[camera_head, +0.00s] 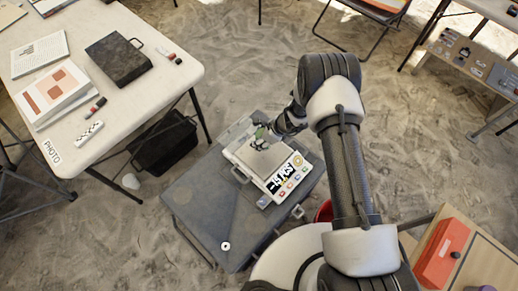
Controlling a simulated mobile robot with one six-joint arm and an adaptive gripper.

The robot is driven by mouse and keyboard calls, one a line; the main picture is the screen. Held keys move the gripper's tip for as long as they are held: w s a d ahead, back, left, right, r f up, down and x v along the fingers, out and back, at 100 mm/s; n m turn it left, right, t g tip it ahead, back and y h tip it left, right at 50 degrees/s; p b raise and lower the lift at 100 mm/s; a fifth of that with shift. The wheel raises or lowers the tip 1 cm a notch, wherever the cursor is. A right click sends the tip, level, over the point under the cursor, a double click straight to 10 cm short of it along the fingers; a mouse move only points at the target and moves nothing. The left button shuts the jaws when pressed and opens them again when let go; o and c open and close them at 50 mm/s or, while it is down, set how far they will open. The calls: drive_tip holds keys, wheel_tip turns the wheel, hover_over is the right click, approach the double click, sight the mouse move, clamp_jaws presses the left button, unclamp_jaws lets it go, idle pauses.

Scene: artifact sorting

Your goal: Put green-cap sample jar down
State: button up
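A small green patch (259,132), which looks like the green-cap sample jar, shows right at the gripper. The gripper's fingers partly cover it. I cannot tell whether the fingers are closed around it or whether it touches the tray.
A white table (140,110) at the left bears a black box (118,60), papers and markers. A black crate (165,145) stands on the sand beneath it. A wooden table with an orange box (440,254) is at lower right. A small white ring (226,246) lies on the grey case.

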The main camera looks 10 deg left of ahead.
drive_tip(key=shift+f+b, duration=0.95)
drive_tip(key=shift+f, duration=2.2)
drive_tip(key=shift+f, duration=0.15)
drive_tip(key=o, duration=1.2)
drive_tip(key=shift+o, duration=0.2)
drive_tip(key=p+v, duration=0.4)
drive_tip(key=v, duration=0.8)
